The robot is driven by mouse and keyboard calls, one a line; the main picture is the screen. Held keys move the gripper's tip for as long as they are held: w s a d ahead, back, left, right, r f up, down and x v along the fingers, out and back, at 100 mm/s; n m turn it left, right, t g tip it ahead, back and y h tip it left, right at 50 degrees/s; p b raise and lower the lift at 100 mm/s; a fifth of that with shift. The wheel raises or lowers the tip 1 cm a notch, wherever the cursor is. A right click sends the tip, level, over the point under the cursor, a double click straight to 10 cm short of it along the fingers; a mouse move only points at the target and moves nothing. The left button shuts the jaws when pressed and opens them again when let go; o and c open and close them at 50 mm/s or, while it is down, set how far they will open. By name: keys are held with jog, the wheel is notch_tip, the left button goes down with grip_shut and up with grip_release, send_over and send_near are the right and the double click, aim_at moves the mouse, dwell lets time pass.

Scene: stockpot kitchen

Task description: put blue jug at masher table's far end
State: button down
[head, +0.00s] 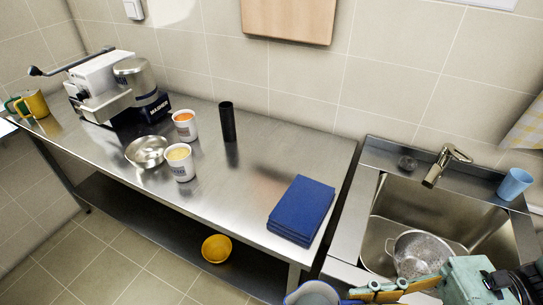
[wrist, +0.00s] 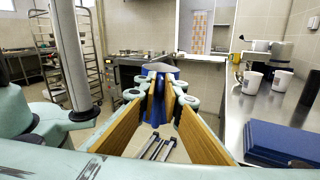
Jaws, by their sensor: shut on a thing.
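The blue jug (head: 314,294) is at the bottom edge of the head view, partly cut off, in front of the table's near right corner. Its blue rim and pale inside show from above. My gripper (head: 352,294) is shut on it from the right. In the wrist view the jug (wrist: 160,68) is between and beyond the fingertips (wrist: 158,92). The masher table (head: 235,185) is a long steel table along the wall. The masher (head: 112,88) stands toward its far left end, where a yellow mug (head: 36,103) and a green mug (head: 15,106) stand.
On the table are a steel bowl (head: 147,151), two white tubs (head: 184,125) (head: 180,162), a black cylinder (head: 228,122) and stacked blue boards (head: 302,209). A yellow bowl (head: 217,248) sits below. A sink (head: 440,225) with a colander is at right.

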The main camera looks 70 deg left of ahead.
jog(key=s+d+n+h, duration=0.6)
jog(key=d+h, duration=0.3)
jog(key=w+d+f+n+t+h, duration=0.2)
jog(key=w+d+n+t+h, duration=0.5)
jog(key=d+n+t+h, duration=0.55)
jog(key=w+a+n+t+y+b, duration=0.1)
jog(key=w+a+n+t, duration=0.95)
jog(key=t, duration=0.35)
jog(key=s+a+f+n+t+y+b, duration=0.1)
jog(key=a+n+t+y, duration=1)
jog(key=a, duration=1.3)
jog(key=s+a+f+n+g+y, duration=0.1)
jog(key=s+a+n+g+y, duration=0.3)
jog(key=s+a+y, duration=0.4)
jog(key=s+a+f+n+g+y+b, duration=0.1)
jog(key=s+a+n+g+y, duration=0.3)
jog(key=s+a+y, duration=0.5)
jog(key=s+a+n, duration=0.2)
jog(key=s+a, duration=0.4)
jog(key=s, duration=0.5)
jog(key=shift+s, duration=0.3)
jog(key=shift+a+y, duration=0.1)
jog(key=shift+y, duration=0.15)
